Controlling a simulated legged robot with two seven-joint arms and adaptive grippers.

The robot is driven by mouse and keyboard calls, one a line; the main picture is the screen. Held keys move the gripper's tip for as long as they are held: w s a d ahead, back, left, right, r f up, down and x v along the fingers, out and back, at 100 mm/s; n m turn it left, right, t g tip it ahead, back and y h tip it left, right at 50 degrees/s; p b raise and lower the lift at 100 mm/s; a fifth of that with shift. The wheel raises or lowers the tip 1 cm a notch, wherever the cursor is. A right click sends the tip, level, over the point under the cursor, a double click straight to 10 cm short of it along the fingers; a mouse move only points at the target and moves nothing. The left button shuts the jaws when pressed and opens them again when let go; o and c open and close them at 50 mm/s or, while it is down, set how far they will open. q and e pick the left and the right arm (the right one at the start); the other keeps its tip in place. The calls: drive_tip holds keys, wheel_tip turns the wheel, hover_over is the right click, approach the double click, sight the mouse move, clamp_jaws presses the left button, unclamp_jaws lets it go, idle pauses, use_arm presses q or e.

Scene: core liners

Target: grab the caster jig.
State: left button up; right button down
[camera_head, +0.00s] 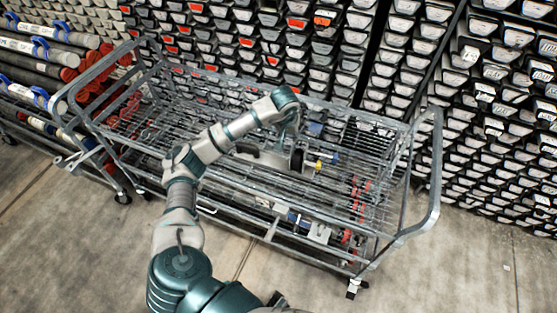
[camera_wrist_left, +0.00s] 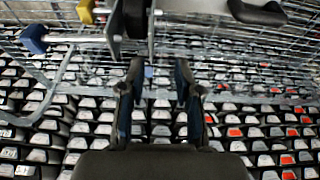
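The caster jig (camera_head: 268,157) lies on the upper wire shelf of the cart, with a dark wheel, a grey plate and yellow and blue knobs at its right end. In the left wrist view, its dark wheel (camera_wrist_left: 135,18), yellow knob and blue knob show along the top edge, with a black handle at the top right. My left gripper (camera_wrist_left: 158,78) is open and empty, its two dark fingers apart below the wheel in that picture. In the head view, my left gripper (camera_head: 294,125) hangs over the shelf close behind the jig; its fingertips are hard to make out. My right gripper is not seen.
The wire cart (camera_head: 425,190) has raised end rails and a lower shelf holding red and grey items. Racks of labelled trays (camera_head: 470,90) stand close behind it. A rack of tubes (camera_head: 40,70) is at the left. The concrete floor in front is clear.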

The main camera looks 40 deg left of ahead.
sight(293, 145)
use_arm(q)
drive_tip(key=x, duration=0.3)
drive_tip(key=d+x, duration=0.1)
drive_tip(key=x, duration=0.2)
drive_tip(key=shift+s+d+p, duration=0.1)
drive_tip(key=shift+d+p, duration=0.1)
drive_tip(key=shift+p, duration=0.2)
drive_tip(key=shift+a+f, duration=0.1)
drive_tip(key=shift+f, duration=0.35)
clamp_jaws()
